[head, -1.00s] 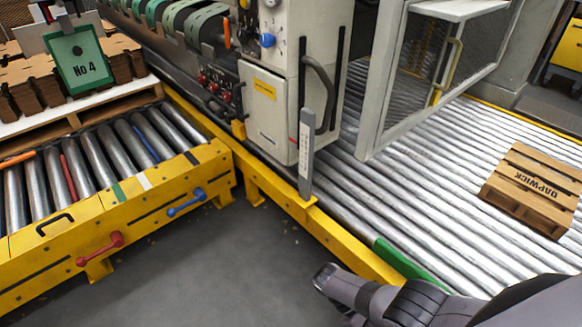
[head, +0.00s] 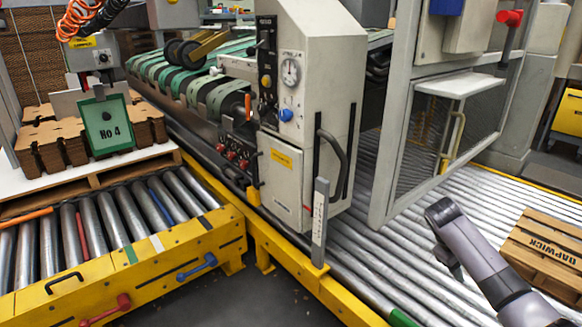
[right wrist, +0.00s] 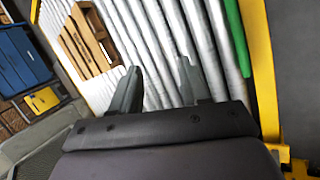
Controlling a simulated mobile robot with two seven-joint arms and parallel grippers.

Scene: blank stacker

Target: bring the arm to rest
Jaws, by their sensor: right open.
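My right arm comes in from the lower right in the head view, with its dark grey right gripper (head: 452,266) over the roller conveyor (head: 372,242). Its fingers are mostly hidden there. In the right wrist view the right gripper (right wrist: 159,67) is open, its two grey fingers apart, with only rollers visible between and beyond them. It holds nothing. My left gripper is in neither view.
A wooden pallet marked DAPWICK (head: 545,248) lies on the rollers right of my arm. A grey mesh-panelled guard (head: 403,120) and a machine cabinet (head: 290,165) stand behind and left. A yellow-framed conveyor (head: 150,262) with a pallet of cardboard blanks (head: 60,145) is at left.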

